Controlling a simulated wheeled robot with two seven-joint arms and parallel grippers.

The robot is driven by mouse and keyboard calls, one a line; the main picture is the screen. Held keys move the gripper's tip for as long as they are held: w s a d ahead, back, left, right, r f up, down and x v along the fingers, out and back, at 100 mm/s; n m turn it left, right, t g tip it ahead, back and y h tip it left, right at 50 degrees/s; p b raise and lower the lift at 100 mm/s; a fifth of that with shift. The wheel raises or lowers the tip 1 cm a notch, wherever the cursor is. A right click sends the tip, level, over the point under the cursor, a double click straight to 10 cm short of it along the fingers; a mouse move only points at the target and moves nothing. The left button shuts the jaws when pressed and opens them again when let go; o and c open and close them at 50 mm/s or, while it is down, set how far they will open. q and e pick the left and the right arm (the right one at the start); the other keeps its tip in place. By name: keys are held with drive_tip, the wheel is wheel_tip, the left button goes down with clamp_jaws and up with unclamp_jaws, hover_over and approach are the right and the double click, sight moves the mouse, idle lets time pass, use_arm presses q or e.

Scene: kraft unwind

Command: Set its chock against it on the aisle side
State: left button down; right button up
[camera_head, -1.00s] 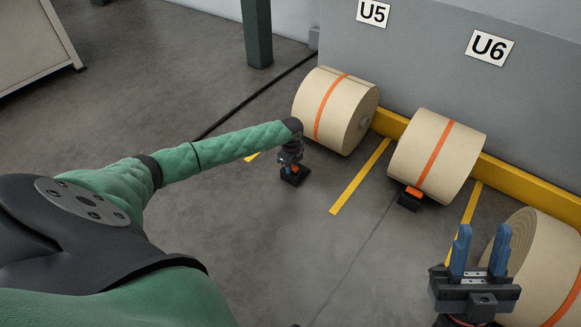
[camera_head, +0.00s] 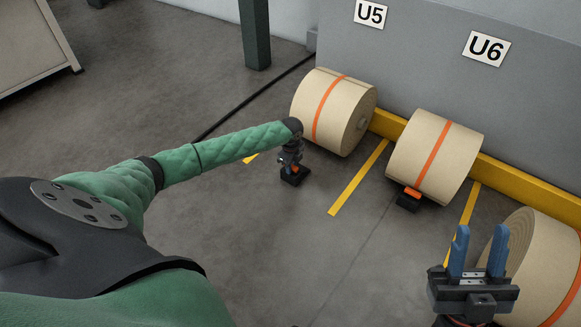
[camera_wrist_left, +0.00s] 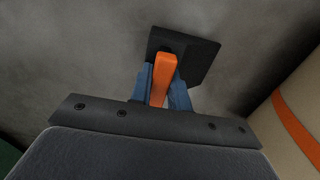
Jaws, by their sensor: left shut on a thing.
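A kraft roll with an orange band (camera_head: 333,112) lies on the floor under the U5 sign, against the yellow rail. My left gripper (camera_head: 291,166) points down in front of it, on the aisle side. It is shut on the orange grip of a black chock (camera_head: 295,178). In the left wrist view the blue fingers pinch the orange grip (camera_wrist_left: 163,78), and the black chock base (camera_wrist_left: 196,58) shows beyond. The chock is at or near the floor, apart from the roll; I cannot tell if it touches the floor. My right gripper (camera_head: 479,252) is open and empty, pointing up at lower right.
A second roll (camera_head: 432,155) under U6 has a black chock with an orange grip (camera_head: 409,199) against it. A third roll (camera_head: 541,260) is at right. Yellow floor lines (camera_head: 358,178) divide the bays. A black cable (camera_head: 255,95) runs behind. The aisle floor is clear.

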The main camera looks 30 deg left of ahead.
use_arm(q)
drive_tip(key=shift+w, duration=0.1)
idle(0.3)
drive_tip(key=c, duration=1.4)
unclamp_jaws()
drive_tip(key=shift+o, duration=0.7)
